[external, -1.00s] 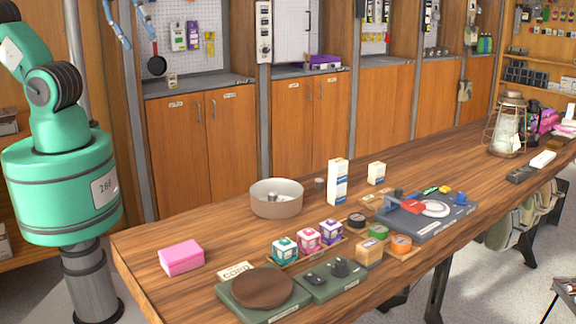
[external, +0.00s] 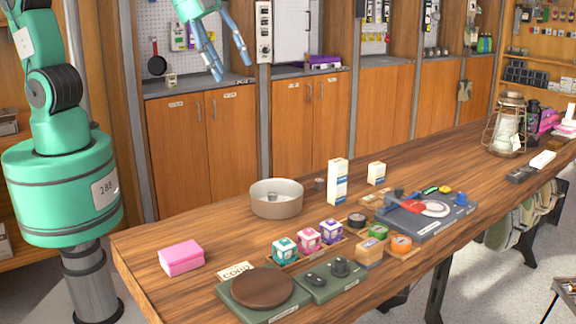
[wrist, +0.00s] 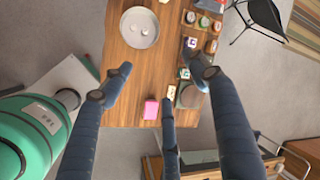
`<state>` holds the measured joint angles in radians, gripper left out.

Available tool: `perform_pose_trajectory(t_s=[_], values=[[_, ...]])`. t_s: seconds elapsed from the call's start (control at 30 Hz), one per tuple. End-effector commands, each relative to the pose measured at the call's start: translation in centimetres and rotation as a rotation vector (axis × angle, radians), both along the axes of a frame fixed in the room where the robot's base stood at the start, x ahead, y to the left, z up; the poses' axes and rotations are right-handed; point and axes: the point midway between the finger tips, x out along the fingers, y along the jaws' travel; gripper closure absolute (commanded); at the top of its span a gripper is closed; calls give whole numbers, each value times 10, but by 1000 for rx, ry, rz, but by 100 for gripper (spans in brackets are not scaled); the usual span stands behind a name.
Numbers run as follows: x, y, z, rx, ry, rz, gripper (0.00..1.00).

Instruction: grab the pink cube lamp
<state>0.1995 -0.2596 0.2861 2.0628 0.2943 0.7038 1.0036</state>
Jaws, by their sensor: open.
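The pink cube lamp (external: 307,241) appears to be the middle one of three small cubes in a row on the wooden counter. A teal cube (external: 284,250) stands on its left and a purple cube (external: 331,231) on its right. My gripper (external: 230,68) is open and empty, high above the counter's left end and well apart from the cubes. In the wrist view, its fingers spread over the counter. The right finger partly covers the cube row there, and the pink cube is not clearly visible.
A pink block (external: 181,257) lies at the counter's left end. A round pan (external: 277,199) stands behind the cubes. A green tray with a brown disc (external: 262,287) lies in front. Round tins and a white carton (external: 337,182) stand nearby. The counter between block and pan is clear.

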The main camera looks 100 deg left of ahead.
Motion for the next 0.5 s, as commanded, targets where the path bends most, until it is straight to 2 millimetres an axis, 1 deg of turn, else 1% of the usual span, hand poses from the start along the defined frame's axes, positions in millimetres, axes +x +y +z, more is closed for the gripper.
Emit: perform_pose_trajectory(t_s=[0.03,0.17,0.2,0.37,0.5], values=[[13,-8,-12,33,16,-67,40],[45,-27,-41,121,49,-258,40],[54,-33,-51,150,59,-319,40],[88,-60,-93,255,99,-560,40],[114,-85,-134,346,134,-774,40]])
